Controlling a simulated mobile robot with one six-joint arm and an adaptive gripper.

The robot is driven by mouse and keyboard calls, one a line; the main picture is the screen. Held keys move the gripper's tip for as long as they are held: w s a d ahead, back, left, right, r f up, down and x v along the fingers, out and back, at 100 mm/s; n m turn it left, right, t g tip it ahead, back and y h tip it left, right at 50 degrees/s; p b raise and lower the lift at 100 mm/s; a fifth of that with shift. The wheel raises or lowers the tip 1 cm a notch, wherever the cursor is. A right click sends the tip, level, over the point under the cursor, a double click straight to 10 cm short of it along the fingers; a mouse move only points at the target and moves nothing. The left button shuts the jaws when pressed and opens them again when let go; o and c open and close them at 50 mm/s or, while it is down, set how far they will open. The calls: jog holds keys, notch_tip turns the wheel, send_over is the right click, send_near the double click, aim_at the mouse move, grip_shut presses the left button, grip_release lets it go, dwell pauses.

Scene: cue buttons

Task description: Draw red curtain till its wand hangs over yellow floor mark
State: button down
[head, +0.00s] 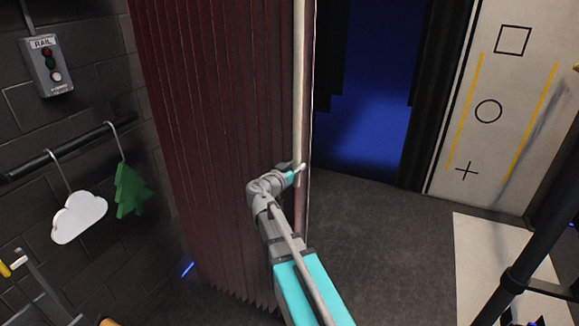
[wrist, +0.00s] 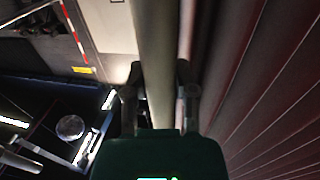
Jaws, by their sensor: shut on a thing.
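The red curtain (head: 215,130) hangs in pleats left of centre in the head view, and its folds fill the right of the wrist view (wrist: 265,90). Its pale wand (head: 299,80) hangs upright along the curtain's right edge. My gripper (head: 297,173) is shut on the wand near its lower end. In the wrist view the wand (wrist: 153,45) runs between the two fingers of my gripper (wrist: 158,88). A blue mark (head: 187,270) shows on the floor by the curtain's lower left. I cannot make out a yellow floor mark.
A rail control box (head: 48,66) is on the left wall. A cloud (head: 80,216) and a green tree (head: 131,190) hang from a bar there. A pale panel with yellow lines (head: 510,90) stands at right. A dark stand (head: 540,250) is front right. Grey floor is clear right of the curtain.

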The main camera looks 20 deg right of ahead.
jog(key=shift+w, duration=0.2)
jog(key=shift+c, duration=2)
grip_release()
jog(key=shift+a, duration=0.1)
jog(key=shift+s, duration=0.1)
jog(key=shift+s+a, duration=0.1)
jog(key=shift+a, duration=0.1)
jog(key=v, duration=1.1)
jog(key=shift+a, duration=0.25)
jog(key=shift+s+f, duration=0.1)
